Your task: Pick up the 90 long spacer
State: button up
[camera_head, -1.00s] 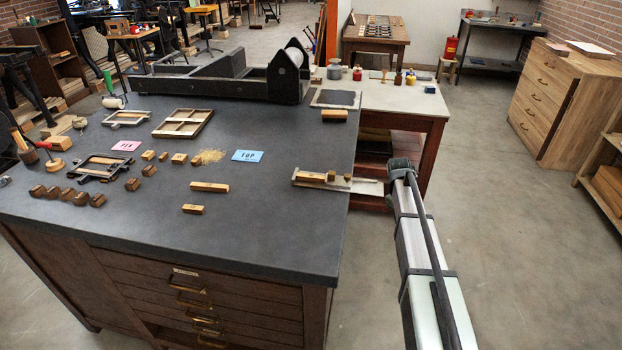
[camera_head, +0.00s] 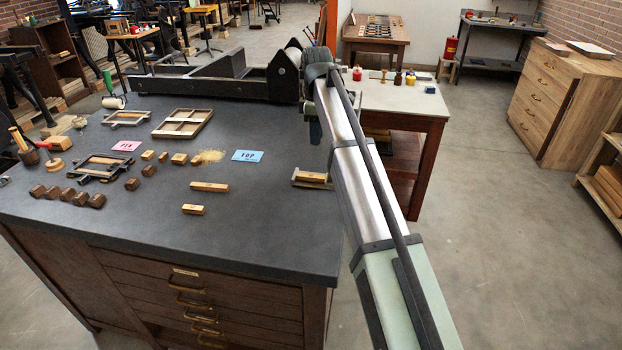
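Several wooden blocks lie on the dark bench top. The longest one in plain view is a light wooden bar (camera_head: 209,187) near the middle of the bench. A shorter bar (camera_head: 193,209) lies just in front of it. No number can be read on either, so I cannot tell which is the 90 spacer. Another wooden block (camera_head: 311,177) lies in a flat metal tray at the right edge, partly hidden by my arm. My gripper (camera_head: 315,131) hangs above the right back of the bench, apart from both bars. Its fingers are too dark and small to read.
A pink card (camera_head: 126,146) and a blue card (camera_head: 248,155) lie on the bench, with small blocks between them. Dark blocks (camera_head: 81,198) and a frame (camera_head: 100,167) are at left. A large black press (camera_head: 205,80) stands at the back. The front right of the bench is clear.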

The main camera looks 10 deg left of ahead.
send_over(314, 176)
notch_tip(314, 176, down, 8)
jog(key=shift+w+a+f, duration=0.1)
jog(key=shift+f, duration=0.1)
jog(key=shift+d+f, duration=0.2)
jog(key=shift+f, duration=2.35)
grip_shut()
